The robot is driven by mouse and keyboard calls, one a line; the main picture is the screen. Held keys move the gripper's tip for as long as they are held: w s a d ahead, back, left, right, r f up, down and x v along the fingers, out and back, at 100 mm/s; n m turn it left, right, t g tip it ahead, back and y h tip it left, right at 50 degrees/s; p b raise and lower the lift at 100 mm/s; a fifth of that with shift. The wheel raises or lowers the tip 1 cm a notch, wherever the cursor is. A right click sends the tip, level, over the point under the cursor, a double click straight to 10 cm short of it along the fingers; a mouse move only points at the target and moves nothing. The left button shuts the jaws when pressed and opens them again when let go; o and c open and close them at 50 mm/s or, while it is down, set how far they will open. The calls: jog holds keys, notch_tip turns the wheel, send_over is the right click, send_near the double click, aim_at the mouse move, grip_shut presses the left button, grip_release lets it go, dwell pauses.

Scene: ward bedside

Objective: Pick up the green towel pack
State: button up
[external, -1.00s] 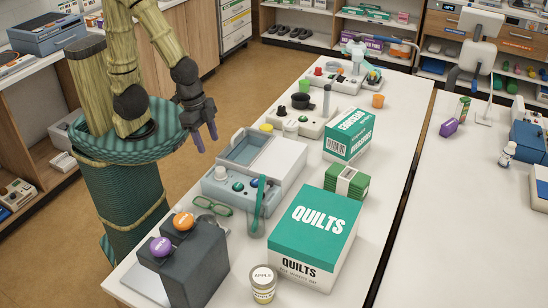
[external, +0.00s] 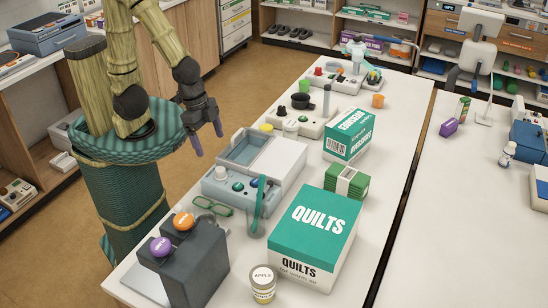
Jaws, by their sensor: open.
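The green towel pack (external: 344,181) is a folded green stack with a white band around its middle. It lies on the white table between the QUILTS box and a smaller green-and-white box. My gripper (external: 208,145) is open and empty, with its purple fingertips pointing down. It hangs at the left of the table, left of the grey device and well apart from the towel pack.
The QUILTS box (external: 313,235) stands in front of the pack and the green-and-white box (external: 348,135) behind it. A grey device (external: 278,165), a clear cup (external: 257,222) with a green item and green glasses (external: 213,206) lie to the left.

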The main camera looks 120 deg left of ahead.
jog(key=w+a+b, duration=0.1)
jog(key=w+a, duration=0.3)
jog(key=w, duration=0.5)
jog(key=w+a+b, duration=0.1)
jog(key=w+a, duration=0.2)
jog(key=w, duration=0.6)
jog(key=m+t+b, duration=0.2)
send_near(343, 171)
jog(key=v, duration=0.4)
jog(key=shift+w+a+f+h, duration=0.15)
jog(key=shift+a+h, duration=0.15)
jog(key=shift+a, duration=0.15)
jog(key=p+x, duration=0.1)
jog(key=x, duration=1.1)
jog(key=shift+f+p, duration=0.1)
jog(key=shift+p, duration=0.2)
jog(key=shift+d, duration=0.1)
jog(key=shift+p+x, duration=0.85)
jog(key=shift+x, duration=1.75)
jog(key=shift+w+d, duration=0.15)
